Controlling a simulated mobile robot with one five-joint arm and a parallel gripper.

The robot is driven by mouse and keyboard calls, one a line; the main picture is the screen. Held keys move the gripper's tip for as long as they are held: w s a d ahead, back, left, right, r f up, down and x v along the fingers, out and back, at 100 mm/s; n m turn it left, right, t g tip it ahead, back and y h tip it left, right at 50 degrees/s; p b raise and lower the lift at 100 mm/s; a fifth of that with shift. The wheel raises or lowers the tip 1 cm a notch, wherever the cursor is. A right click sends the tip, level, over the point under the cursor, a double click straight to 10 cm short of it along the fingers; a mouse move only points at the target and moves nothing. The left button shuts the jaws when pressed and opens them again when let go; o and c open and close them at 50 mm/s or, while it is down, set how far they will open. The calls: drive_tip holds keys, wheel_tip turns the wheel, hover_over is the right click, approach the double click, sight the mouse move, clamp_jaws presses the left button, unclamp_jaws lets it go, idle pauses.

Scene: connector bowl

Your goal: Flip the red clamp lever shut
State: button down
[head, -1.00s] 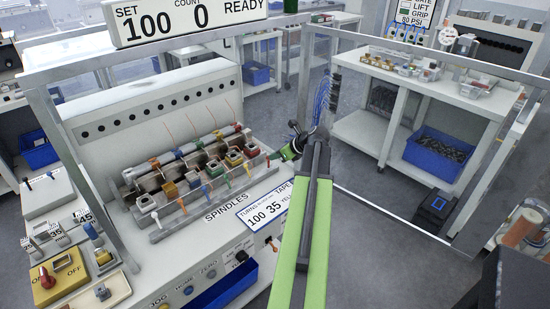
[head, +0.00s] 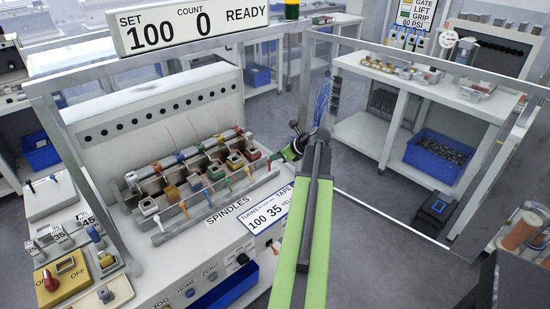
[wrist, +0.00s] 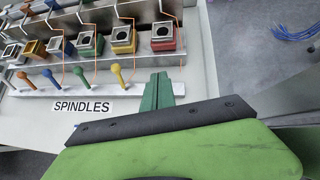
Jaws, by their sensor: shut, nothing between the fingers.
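The row of spindles has a matching row of ball-ended levers along the front rail (head: 215,205). The red spindle block (head: 252,154) is at the right end; it also shows in the wrist view (wrist: 167,40). In the wrist view the yellow lever (wrist: 116,73) and its neighbours to the left stand up from the rail.
A SPINDLES label (wrist: 83,106) lies in front of the rail. Thin orange wires rise beside the blocks. A clear guard with grey posts (head: 305,80) stands right of the machine.

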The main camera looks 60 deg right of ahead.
drive_tip(key=p+v, duration=0.5)
drive_tip(key=v, duration=0.2)
drive_tip(key=shift+s+r, duration=0.15)
drive_tip(key=shift+s, duration=0.05)
